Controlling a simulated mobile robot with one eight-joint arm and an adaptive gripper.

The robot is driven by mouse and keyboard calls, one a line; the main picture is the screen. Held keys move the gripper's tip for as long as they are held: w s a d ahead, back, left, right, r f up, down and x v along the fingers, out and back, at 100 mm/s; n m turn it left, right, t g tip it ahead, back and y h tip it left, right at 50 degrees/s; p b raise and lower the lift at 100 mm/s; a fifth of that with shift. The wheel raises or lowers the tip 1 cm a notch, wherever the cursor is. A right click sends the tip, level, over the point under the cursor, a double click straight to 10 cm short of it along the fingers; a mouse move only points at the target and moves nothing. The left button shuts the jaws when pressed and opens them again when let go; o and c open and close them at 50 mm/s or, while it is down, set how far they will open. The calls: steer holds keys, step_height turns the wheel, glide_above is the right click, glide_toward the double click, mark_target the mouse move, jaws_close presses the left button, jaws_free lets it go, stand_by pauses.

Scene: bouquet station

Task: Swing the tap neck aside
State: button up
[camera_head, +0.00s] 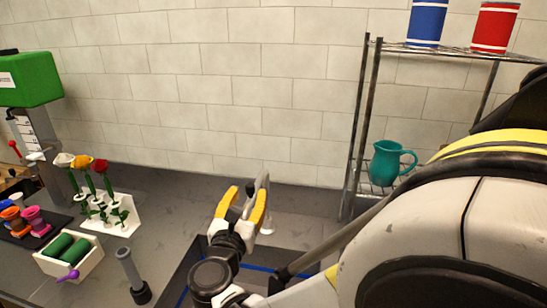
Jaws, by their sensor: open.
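My gripper (243,196) has yellow fingers that stand apart, pointing up and away over the sink (190,262). The grey metal tap neck (263,179) shows at the fingers, its upper end rising just above and behind the right finger. Part of the neck runs down in the gap between the fingers as seen from here; I cannot tell whether either finger touches it. A small pale fitting (267,227), perhaps the tap's base, shows to the right of the gripper. The rest of the tap is hidden behind my gripper.
A wire shelf (362,130) with a teal jug (388,163) stands right. On the left of the counter are a white flower rack (118,224), a white box with green rolls (88,262), spools (36,220) and an upright grey tool (130,268). The back wall is tiled.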

steer(key=shift+w+d, duration=0.2)
steer(key=shift+w, duration=1.1)
jaws_close()
